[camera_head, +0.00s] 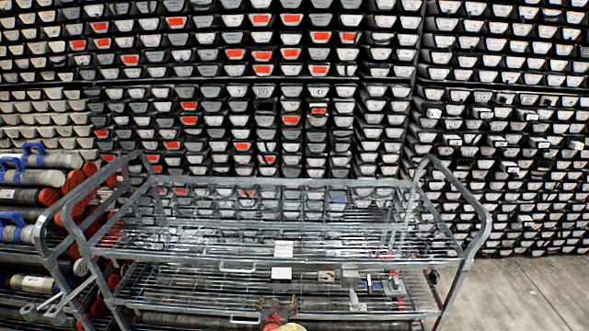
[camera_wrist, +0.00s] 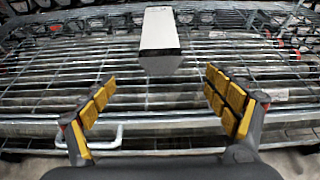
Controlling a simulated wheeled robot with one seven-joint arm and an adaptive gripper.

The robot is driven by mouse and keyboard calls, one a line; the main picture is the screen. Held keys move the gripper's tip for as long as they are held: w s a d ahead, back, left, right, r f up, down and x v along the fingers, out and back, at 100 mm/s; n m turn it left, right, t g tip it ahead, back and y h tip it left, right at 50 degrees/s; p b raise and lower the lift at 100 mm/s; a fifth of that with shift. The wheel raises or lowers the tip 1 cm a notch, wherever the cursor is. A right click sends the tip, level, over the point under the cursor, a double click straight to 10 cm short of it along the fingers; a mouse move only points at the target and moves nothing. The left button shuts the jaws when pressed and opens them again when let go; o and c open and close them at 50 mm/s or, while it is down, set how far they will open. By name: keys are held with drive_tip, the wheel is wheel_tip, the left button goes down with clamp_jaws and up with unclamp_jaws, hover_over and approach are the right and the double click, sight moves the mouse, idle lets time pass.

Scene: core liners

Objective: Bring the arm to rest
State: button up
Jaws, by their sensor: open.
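My gripper (camera_wrist: 161,92) shows in the wrist view with its two yellow-padded fingers wide apart. Nothing is between the fingers. I cannot make out my arm or gripper clearly in the head view.
A grey metal wire-shelf cart (camera_head: 210,245) fills the middle of the head view. Small tools (camera_head: 390,283) lie on its lower shelf. Stacked core trays (camera_head: 300,100) cover the wall behind. Tubes (camera_head: 35,180) crowd the left. Bare floor (camera_head: 535,290) shows at right.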

drive_tip(key=s+d+f+m+g+h, duration=0.35)
drive_tip(key=s+d+f+m, duration=0.2)
drive_tip(key=s+d, duration=0.2)
drive_tip(key=s+d+r+m+g+h, duration=0.35)
drive_tip(key=s+d+r+m, duration=0.25)
drive_tip(key=d+r+m, duration=0.35)
drive_tip(key=s+d+r+m+y, duration=0.2)
drive_tip(key=s+r+m, duration=0.5)
drive_tip(key=s+r, duration=0.5)
drive_tip(key=s+d+r+m+y+p, duration=0.1)
drive_tip(key=s+d+r+m+y, duration=0.2)
drive_tip(key=s+r, duration=0.9)
drive_tip(key=s+d+r+m+g+y+p, duration=0.1)
drive_tip(key=s+r+m, duration=0.9)
drive_tip(key=r, duration=1)
drive_tip(key=s+d+y, duration=0.1)
drive_tip(key=s+d, duration=0.1)
drive_tip(key=s, duration=0.1)
drive_tip(key=shift+d+m, duration=0.3)
drive_tip(key=shift+d, duration=0.05)
